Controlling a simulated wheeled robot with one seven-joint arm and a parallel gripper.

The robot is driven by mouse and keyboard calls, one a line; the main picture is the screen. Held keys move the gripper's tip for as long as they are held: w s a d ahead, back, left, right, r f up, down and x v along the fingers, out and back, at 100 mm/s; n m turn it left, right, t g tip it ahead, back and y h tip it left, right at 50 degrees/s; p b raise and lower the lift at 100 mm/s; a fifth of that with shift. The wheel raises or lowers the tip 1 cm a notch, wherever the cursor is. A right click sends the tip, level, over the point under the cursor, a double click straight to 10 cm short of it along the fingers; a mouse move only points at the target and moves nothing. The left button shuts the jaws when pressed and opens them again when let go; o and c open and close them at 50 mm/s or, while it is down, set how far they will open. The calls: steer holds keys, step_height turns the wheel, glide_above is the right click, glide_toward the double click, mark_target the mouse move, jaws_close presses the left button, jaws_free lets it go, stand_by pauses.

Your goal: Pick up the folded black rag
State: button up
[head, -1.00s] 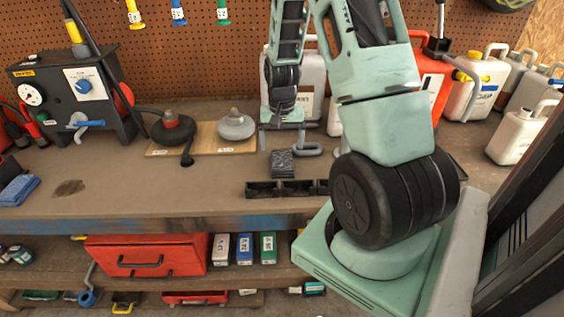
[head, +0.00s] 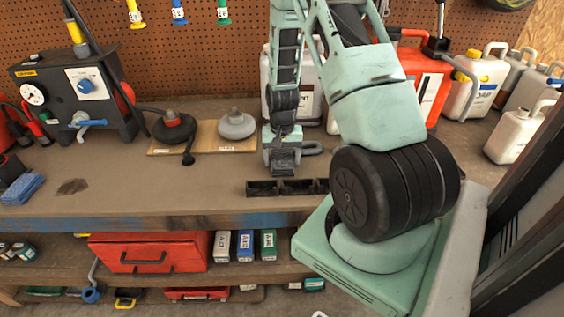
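The folded black rag (head: 283,168) lies on the workbench, just behind the black three-part tray. It looks like a small dark grey-black bundle. My gripper (head: 283,158) points down right over the rag, with its fingers low at the rag's left and right sides. The gripper body hides the rag's back part. Whether the fingers press on the rag or stand a little apart from it is too small to tell. The rag appears to rest on the bench top.
The black tray (head: 285,187) sits close in front of the rag. A grey metal handle-like piece (head: 310,148) lies right beside the gripper. White jug (head: 268,85) and red canister (head: 428,90) stand behind.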

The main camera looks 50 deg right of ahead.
mark_target(282, 158)
steer(key=c, duration=0.6)
steer(key=shift+c, duration=0.2)
step_height(282, 158, up, 10)
steer(key=b, duration=0.1)
